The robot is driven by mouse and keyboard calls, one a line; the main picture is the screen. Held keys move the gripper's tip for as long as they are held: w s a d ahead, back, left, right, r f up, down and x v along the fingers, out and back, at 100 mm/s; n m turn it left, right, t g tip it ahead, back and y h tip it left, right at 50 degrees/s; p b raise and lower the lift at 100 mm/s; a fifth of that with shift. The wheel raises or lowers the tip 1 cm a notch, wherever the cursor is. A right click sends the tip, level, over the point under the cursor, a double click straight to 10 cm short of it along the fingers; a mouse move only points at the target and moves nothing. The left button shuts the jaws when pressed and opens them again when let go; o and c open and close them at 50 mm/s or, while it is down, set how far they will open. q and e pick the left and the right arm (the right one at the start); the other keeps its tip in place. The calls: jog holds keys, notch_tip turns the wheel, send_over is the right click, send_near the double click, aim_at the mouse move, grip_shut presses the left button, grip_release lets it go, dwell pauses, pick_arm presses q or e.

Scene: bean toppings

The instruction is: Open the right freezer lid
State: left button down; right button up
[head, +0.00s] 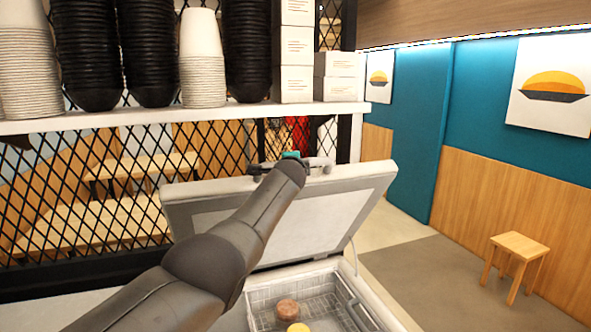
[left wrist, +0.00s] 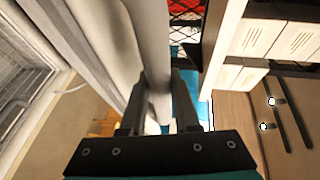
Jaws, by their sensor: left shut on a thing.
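The freezer lid (head: 335,217) is a pale grey panel, raised and tilted back, with its lighter inner face showing. My left gripper (head: 291,162) is at the lid's top edge, with my arm crossing in front of the panel. In the left wrist view, the gripper's two dark fingers (left wrist: 158,98) sit on either side of a light grey bar (left wrist: 153,45) at the lid's edge. They are shut on it. The freezer (head: 368,292) below stands open, with a wire basket (head: 262,312) inside. My right gripper is not in view.
A brown-topped round tub (head: 287,309) and a yellow-topped one (head: 298,328) are in the freezer. A white shelf (head: 150,118) with stacked cups, black bowls and boxes runs above and behind the lid. A wooden stool (head: 518,249) stands at right, with free floor between.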

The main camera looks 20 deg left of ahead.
pick_arm(q)
jog(key=shift+r, duration=0.15)
jog(key=c, duration=0.7)
grip_release()
jog(key=shift+o, duration=0.2)
jog(key=shift+s+p, duration=0.25)
jog(key=shift+p, duration=0.05)
jog(key=shift+s+d, duration=0.1)
jog(key=shift+s, duration=0.05)
jog(key=v, duration=1.4)
jog(key=shift+s+r, duration=0.2)
